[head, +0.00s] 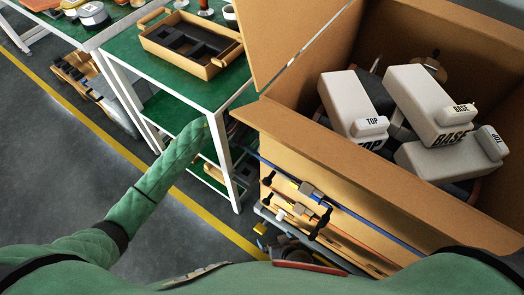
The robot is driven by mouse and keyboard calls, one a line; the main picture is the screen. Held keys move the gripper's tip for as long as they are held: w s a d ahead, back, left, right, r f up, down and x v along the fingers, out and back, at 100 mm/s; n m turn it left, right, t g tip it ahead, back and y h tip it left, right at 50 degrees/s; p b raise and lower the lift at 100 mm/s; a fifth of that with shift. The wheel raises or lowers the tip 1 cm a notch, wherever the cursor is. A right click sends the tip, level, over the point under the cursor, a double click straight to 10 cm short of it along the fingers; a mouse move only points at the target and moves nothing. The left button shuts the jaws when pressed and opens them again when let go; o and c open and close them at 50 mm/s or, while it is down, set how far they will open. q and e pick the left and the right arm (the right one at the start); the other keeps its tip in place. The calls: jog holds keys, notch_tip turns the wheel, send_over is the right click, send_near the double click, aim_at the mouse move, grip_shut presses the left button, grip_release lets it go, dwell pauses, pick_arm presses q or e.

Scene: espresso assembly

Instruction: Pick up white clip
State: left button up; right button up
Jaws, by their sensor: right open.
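A small white piece (280,214) shows at the front side of the large cardboard box, beside the bar clamps; it may be the white clip, but it is too small to be sure. My right gripper is small and partly hidden; it seems to be the dark part with yellow tips (261,235) low in the middle, just below the white piece and apart from it. Its jaws are open and nothing shows between them. My left arm reaches in from the left in a green sleeve, its end beside the green table; no left gripper fingers show.
The open cardboard box (330,160) at the right holds white blocks (425,95) marked TOP and BASE. Bar clamps (312,191) run along its front. A green table (150,65) carries a wooden tray (218,64). Open grey floor lies left.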

pick_arm(q)
jog(key=shift+c, duration=0.5)
jog(key=c, duration=0.9)
grip_shut()
jog(key=shift+r, duration=0.1)
